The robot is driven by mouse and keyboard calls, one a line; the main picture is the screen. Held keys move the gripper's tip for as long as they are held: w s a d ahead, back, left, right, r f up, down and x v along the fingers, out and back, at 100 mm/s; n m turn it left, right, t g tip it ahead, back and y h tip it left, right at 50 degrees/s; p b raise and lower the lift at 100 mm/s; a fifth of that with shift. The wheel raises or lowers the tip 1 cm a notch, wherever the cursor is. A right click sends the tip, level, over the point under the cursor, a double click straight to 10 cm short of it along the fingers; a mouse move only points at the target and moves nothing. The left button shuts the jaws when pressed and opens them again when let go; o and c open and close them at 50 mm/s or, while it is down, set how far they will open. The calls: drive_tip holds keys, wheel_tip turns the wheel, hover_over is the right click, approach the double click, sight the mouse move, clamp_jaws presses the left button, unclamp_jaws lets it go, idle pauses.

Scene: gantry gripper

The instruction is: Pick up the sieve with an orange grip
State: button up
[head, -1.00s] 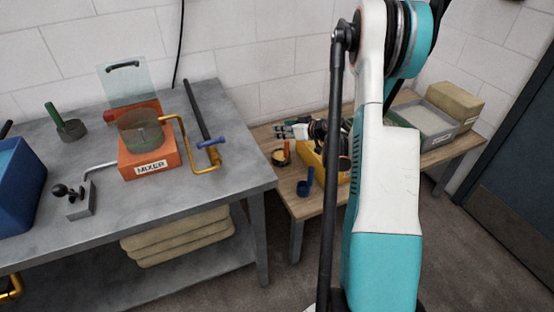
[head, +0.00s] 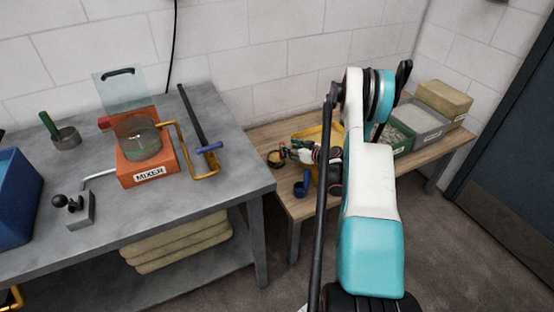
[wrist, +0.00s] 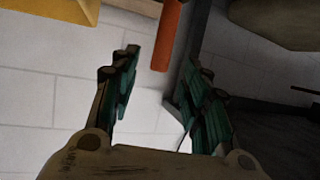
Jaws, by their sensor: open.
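A small round dark-rimmed piece (head: 276,159) lies at the left end of the wooden bench, possibly the sieve; its details are too small to tell. In the wrist view an orange bar (wrist: 167,38), which looks like a grip, stands ahead of my fingers. What it joins to is out of view. My gripper (head: 284,151) is low over the bench's left end, right beside the round piece in the picture. In the wrist view my gripper (wrist: 156,92) is open, its teal-padded fingers apart with nothing between them.
A blue scoop-like tool (head: 302,186) lies near the bench's front edge. A yellow bin (head: 318,133) stands behind my wrist. The metal table (head: 225,187) with the orange mixer (head: 147,165) is at left.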

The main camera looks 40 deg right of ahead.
drive_tip(key=b, duration=0.3)
hover_over(282, 157)
drive_tip(key=shift+w+d+f, duration=0.15)
drive_tip(key=shift+d+f, duration=0.05)
drive_tip(key=shift+f, duration=0.4)
drive_tip(key=shift+w+d+f, duration=0.15)
drive_tip(key=shift+f, duration=0.45)
drive_tip(key=shift+w, duration=0.3)
clamp_jaws()
